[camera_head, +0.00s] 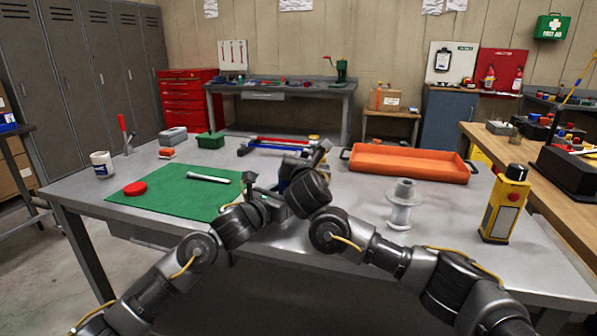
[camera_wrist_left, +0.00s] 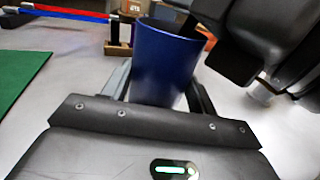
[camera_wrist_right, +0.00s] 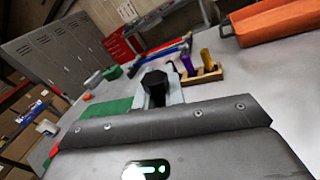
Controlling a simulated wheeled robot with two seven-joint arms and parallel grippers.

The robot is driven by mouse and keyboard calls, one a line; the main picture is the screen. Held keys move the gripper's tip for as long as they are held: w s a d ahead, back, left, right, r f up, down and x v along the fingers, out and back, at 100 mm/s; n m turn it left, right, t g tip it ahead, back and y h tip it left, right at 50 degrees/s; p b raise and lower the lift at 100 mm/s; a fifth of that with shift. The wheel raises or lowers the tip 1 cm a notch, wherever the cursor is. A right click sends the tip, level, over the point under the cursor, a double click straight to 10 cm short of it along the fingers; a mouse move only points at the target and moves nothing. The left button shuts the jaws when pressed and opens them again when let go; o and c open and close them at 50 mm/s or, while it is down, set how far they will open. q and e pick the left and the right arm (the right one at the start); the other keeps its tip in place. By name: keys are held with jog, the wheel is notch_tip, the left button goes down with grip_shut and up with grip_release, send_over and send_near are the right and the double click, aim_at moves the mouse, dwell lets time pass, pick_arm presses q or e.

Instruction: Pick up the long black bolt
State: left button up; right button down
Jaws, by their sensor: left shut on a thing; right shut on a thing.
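The long black bolt shows its hex head (camera_wrist_right: 155,80) between the fingers of my right gripper (camera_wrist_right: 158,95) in the right wrist view; its shank is hidden. In the head view my right gripper (camera_head: 318,158) is over the middle of the table, and the bolt cannot be told apart from the dark gripper. My left gripper (camera_wrist_left: 160,98) is shut on a blue cylinder (camera_wrist_left: 165,62), held upright in the left wrist view. In the head view, only a sliver of blue (camera_head: 283,182) shows between the two grippers. The grippers are close together.
A wooden block (camera_wrist_right: 203,76) holds a purple and a yellow piece beyond the grippers. An orange tray (camera_head: 410,170), a white spool (camera_head: 402,205) and a yellow control box (camera_head: 497,210) stand right.

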notch_tip(320, 180, up, 18)
dwell(0.4)
pick_arm(q)
jog(key=o, duration=1.1)
